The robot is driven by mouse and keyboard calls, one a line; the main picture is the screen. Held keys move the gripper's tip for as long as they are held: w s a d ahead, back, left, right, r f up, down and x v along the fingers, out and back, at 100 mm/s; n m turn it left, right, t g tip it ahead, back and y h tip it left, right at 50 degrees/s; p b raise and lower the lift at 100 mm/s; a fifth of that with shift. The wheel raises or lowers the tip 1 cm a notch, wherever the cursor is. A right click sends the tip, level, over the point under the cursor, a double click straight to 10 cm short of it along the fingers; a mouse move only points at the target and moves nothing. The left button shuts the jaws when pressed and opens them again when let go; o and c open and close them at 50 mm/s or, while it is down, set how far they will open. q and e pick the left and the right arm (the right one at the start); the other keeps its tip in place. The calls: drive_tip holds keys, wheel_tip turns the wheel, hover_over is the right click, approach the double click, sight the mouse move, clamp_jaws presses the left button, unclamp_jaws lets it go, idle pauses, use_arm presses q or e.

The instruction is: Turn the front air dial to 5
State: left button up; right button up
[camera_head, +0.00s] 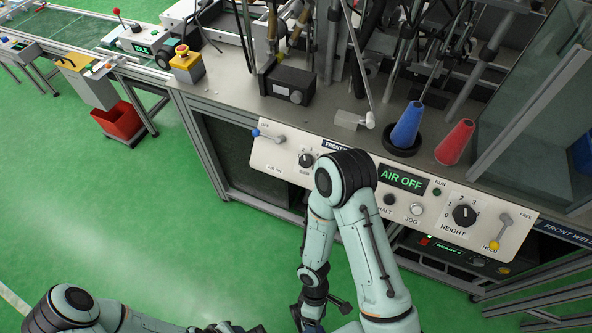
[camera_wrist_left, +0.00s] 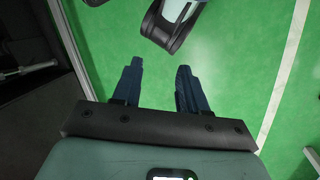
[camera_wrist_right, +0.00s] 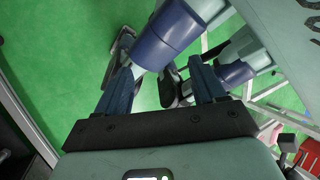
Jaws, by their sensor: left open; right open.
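A light control panel (camera_head: 390,190) runs along the front of the machine bench in the head view. A black dial (camera_head: 306,160), with a label below that seems to read BAR, sits left of the display; my right arm's black joint covers the panel just right of it, and its scale is too small to read. The green display (camera_head: 401,180) reads AIR OFF. The blue-tipped lever (camera_head: 267,135) is at the panel's left end, by the AIR ON label. My left gripper (camera_wrist_left: 158,70) and right gripper (camera_wrist_right: 160,72) are both open and empty, low over the floor, away from the panel.
A HEIGHT dial (camera_head: 464,215) and a yellow-tipped lever (camera_head: 500,233) sit at the panel's right. Blue cone (camera_head: 407,125) and red cone (camera_head: 455,141) stand on the bench.

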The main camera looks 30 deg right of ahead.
drive_tip(key=w+d+n+h+b, duration=0.2)
drive_tip(key=d+n+h+b, duration=0.1)
drive_tip(key=d+n+h, duration=0.3)
drive_tip(key=n+t+h+b, duration=0.85)
drive_tip(key=n+t, duration=0.45)
drive_tip(key=t, duration=0.6)
approach(305, 166)
drive_tip(key=shift+y, duration=0.25)
drive_tip(key=b+x, duration=0.2)
drive_tip(key=x, duration=0.3)
drive_tip(key=shift+s, duration=0.15)
drive_tip(key=x, duration=0.3)
drive_tip(key=shift+w+d+b, duration=0.2)
drive_tip(key=shift+d+b, duration=0.05)
drive_tip(key=shift+b, duration=0.15)
drive_tip(key=shift+w+d+r, duration=0.15)
drive_tip(key=shift+w+d, duration=0.1)
drive_tip(key=shift+w, duration=0.1)
use_arm(q)
drive_tip(key=w+a+f+t+y, duration=0.1)
drive_tip(key=w+f, duration=0.3)
drive_tip(key=f, duration=0.4)
drive_tip(key=w+a+f+t, duration=0.1)
drive_tip(key=w+a+f, duration=0.3)
drive_tip(key=f, duration=0.4)
drive_tip(key=shift+w+n+t+y, duration=0.15)
drive_tip(key=shift+n+t+y, duration=0.15)
drive_tip(key=shift+n+y, duration=0.1)
